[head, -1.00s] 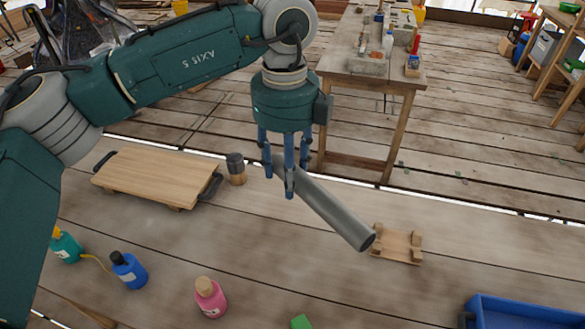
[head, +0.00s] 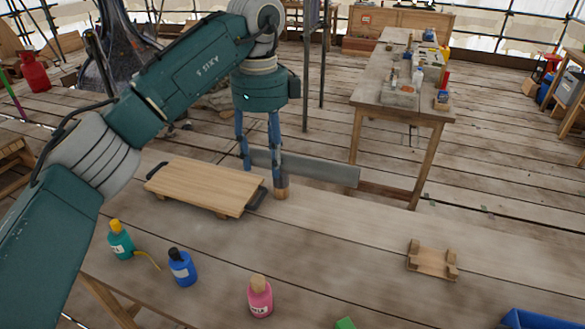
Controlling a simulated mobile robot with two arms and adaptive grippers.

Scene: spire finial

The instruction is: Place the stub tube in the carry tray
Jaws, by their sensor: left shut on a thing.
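The stub tube (head: 325,171) is a plain grey cylinder. My left gripper (head: 262,170) is shut on it near its left end, and it points out to the right, nearly level in the picture. The carry tray (head: 200,187) is a flat wooden board with black handles at its ends, lying on the near bench to the left of the gripper. The tube's left end is partly hidden by the fingers and appears just past the tray's right end. Nothing is on the tray. My right gripper is out of view.
A wooden cradle (head: 432,260) sits empty at right. Teal (head: 120,240), blue (head: 182,268) and pink (head: 260,297) bottles stand in front. A blue bin (head: 540,320) is at lower right.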

